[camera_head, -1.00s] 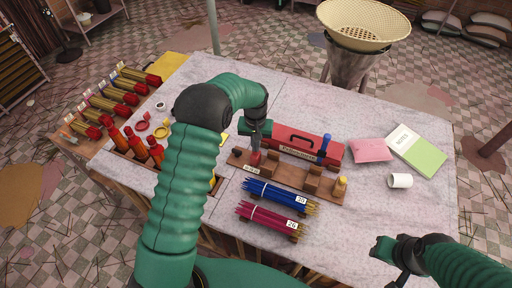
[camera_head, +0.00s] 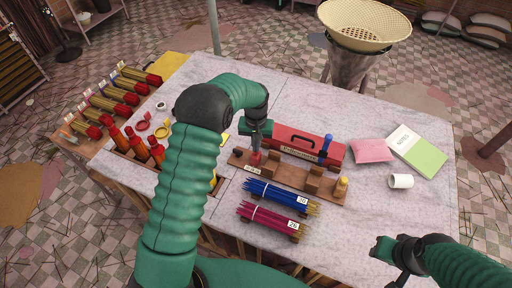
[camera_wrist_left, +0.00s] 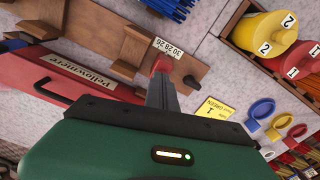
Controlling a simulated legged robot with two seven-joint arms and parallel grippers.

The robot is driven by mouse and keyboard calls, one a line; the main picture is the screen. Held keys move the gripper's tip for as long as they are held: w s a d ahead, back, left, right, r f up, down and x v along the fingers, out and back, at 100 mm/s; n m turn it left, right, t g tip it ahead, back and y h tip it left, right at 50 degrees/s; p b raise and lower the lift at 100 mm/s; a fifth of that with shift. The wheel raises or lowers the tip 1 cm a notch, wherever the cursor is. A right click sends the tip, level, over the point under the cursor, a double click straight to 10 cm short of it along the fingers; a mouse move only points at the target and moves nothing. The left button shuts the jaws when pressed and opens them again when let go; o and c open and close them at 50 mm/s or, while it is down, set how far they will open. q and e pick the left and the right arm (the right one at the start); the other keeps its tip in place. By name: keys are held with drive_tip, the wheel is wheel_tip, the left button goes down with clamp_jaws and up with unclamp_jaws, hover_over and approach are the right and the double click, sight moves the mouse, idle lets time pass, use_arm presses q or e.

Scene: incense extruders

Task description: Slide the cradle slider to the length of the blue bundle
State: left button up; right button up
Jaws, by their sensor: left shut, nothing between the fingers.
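The wooden cradle (camera_head: 290,175) lies mid-table, with upright wooden blocks along it and a yellow-topped peg at its right end.
A crimson bundle (camera_head: 265,217) lies in front of the blue one. A red toolbox (camera_head: 320,152) stands close behind the cradle. A pink cloth (camera_head: 372,150), notebook (camera_head: 417,152) and white cup (camera_head: 400,181) are to the right. Red and yellow extruder parts (camera_head: 135,140) are at the left.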

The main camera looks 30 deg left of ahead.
use_arm(q)
drive_tip(key=shift+o, duration=1.2)
drive_tip(key=shift+s+a+f, duration=0.1)
drive_tip(key=shift+f, duration=0.35)
drive_tip(key=o, duration=0.5)
drive_tip(key=shift+r+p, duration=0.4)
drive_tip(key=shift+w+a+r+p, duration=0.15)
drive_tip(key=shift+w+r+p, duration=0.3)
drive_tip(key=shift+w+p, duration=0.2)
drive_tip(key=shift+w+r, duration=0.25)
drive_tip(key=shift+r, duration=0.05)
drive_tip(key=shift+a+r+p, duration=0.15)
drive_tip(key=shift+r+p, duration=0.25)
drive_tip(key=shift+p, duration=0.15)
drive_tip(key=r, duration=0.1)
drive_tip(key=r+p, duration=0.1)
drive_tip(key=shift+s+r+p, duration=0.3)
drive_tip(key=shift+s+r, duration=0.05)
drive_tip(key=shift+r, duration=0.4)
drive_tip(key=shift+w+r+p, duration=0.15)
drive_tip(key=shift+r+p, duration=4.9)
drive_tip(key=shift+r, duration=1.3)
use_arm(e)
wheel_tip(320, 180, up, 14)
drive_tip(key=w, duration=0.1)
drive_tip(key=shift+w+a, duration=0.2)
drive_tip(key=shift+a, duration=0.15)
